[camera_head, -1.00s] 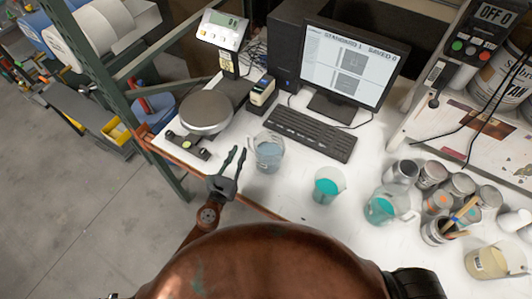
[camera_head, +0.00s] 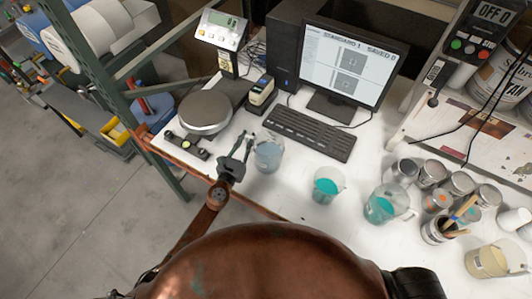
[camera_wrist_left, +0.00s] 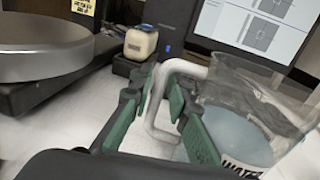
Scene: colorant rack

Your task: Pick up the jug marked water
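The clear jug (camera_head: 269,156) holds pale bluish liquid and stands upright on the white bench. It also shows at the right of the left wrist view (camera_wrist_left: 236,128), where part of its water label is readable. Its handle (camera_wrist_left: 188,66) faces my left gripper (camera_head: 246,139). In the left wrist view the gripper's green-padded fingers (camera_wrist_left: 162,92) are apart, one on each side of the handle. A gap appears to remain between handle and pads. My right gripper is not in view.
A round scale (camera_head: 206,111) stands behind left of the jug, and a keyboard (camera_head: 298,133) lies behind it. A beaker of teal liquid (camera_head: 327,186) and a teal jug (camera_head: 385,205) stand to the right. Several cans crowd the far right.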

